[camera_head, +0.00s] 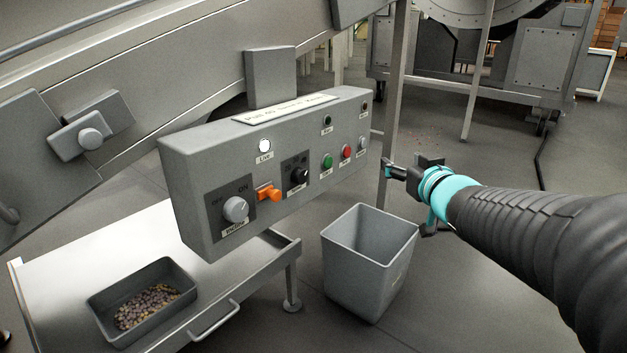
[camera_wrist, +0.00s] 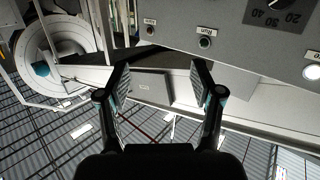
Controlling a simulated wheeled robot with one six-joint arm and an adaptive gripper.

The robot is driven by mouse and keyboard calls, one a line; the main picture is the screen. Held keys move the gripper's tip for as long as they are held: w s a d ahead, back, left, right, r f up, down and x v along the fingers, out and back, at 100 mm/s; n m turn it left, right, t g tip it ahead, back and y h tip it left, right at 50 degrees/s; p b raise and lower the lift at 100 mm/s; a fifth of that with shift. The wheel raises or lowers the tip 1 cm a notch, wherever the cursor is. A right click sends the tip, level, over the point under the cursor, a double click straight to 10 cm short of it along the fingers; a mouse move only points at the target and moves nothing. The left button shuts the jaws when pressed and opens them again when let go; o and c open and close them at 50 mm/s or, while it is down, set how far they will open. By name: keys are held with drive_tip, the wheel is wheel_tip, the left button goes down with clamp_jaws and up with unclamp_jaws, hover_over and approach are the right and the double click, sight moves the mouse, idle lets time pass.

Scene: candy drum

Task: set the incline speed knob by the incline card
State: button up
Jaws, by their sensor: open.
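A grey control box carries a small black knob (camera_head: 299,176) on a dark plate at the middle of its face. In the wrist view the knob (camera_wrist: 278,3) is cut by the top edge, with an upside-down scale showing 20, 30 and 40. Its pointer setting is too small to tell. A pale card (camera_head: 285,109) with dark lettering lies along the box's top; I cannot read it surely. My gripper (camera_head: 389,170) is right of the box, apart from it. In the wrist view my gripper (camera_wrist: 160,78) is open and empty, fingers spread.
A larger grey OFF/ON knob (camera_head: 236,209), an orange lever (camera_head: 269,192), a green button (camera_head: 327,161) and a red button (camera_head: 346,152) share the panel. A grey bin (camera_head: 362,302) stands below. A candy tray (camera_head: 105,307) sits on a low table.

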drive_tip(key=w+a+f+n+g+y+b, duration=0.1)
drive_tip(key=w+a+f+n+y, duration=0.15)
drive_tip(key=a+y, duration=0.2)
drive_tip(key=n+g+y+b, duration=0.2)
drive_tip(key=n+g+y, duration=0.1)
drive_tip(key=g+y, duration=0.3)
approach(304, 176)
drive_tip(key=shift+t+y, duration=0.4)
drive_tip(key=shift+y, duration=0.15)
drive_tip(key=x, duration=0.5)
drive_tip(key=f+b+x, duration=0.1)
drive_tip(key=x, duration=0.2)
drive_tip(key=shift+w+a+f, duration=0.1)
drive_tip(key=shift+a, duration=0.1)
drive_tip(key=c, duration=1.1)
